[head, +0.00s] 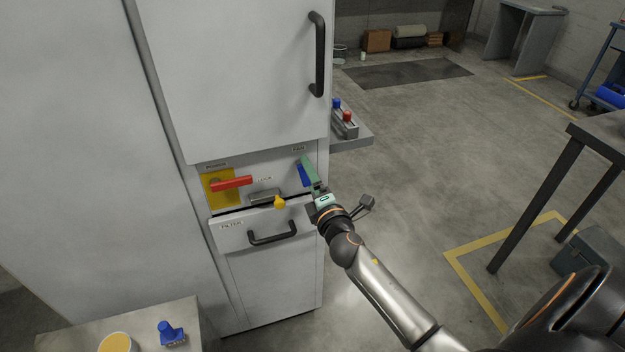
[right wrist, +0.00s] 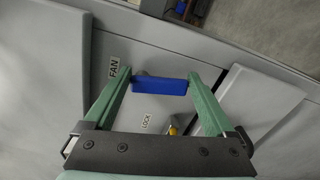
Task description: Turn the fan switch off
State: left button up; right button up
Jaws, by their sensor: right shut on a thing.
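The fan switch is a blue handle (head: 303,177) under the FAN label, at the upper right of the cabinet's control panel. In the head view it slants down to the right, partly covered by a green finger. My right gripper (head: 311,174) reaches it from the right. In the right wrist view the blue handle (right wrist: 160,86) lies crosswise between the two green fingertips of my right gripper (right wrist: 161,84), which is shut on it. The FAN label (right wrist: 113,67) is beside it. My left gripper is not in view.
A red handle (head: 232,183) on a yellow plate and a yellow knob (head: 280,202) by the LOCK label share the panel. Below is the FILTER drawer with a black handle (head: 272,233). A side shelf (head: 352,138) juts out right. Open floor lies to the right.

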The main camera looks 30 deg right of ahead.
jog(key=shift+a+f+m+b, duration=0.1)
jog(key=shift+a+m+b, duration=0.05)
jog(key=shift+m, duration=0.45)
jog(key=shift+a+f+m+b, duration=0.1)
jog(key=shift+m+b, duration=0.05)
jog(key=shift+m, duration=0.45)
jog(key=o, duration=1.1)
jog(key=shift+c, duration=0.2)
jog(key=v, duration=1.2)
jog(key=shift+s+b, duration=0.25)
jog(key=shift+b, duration=0.15)
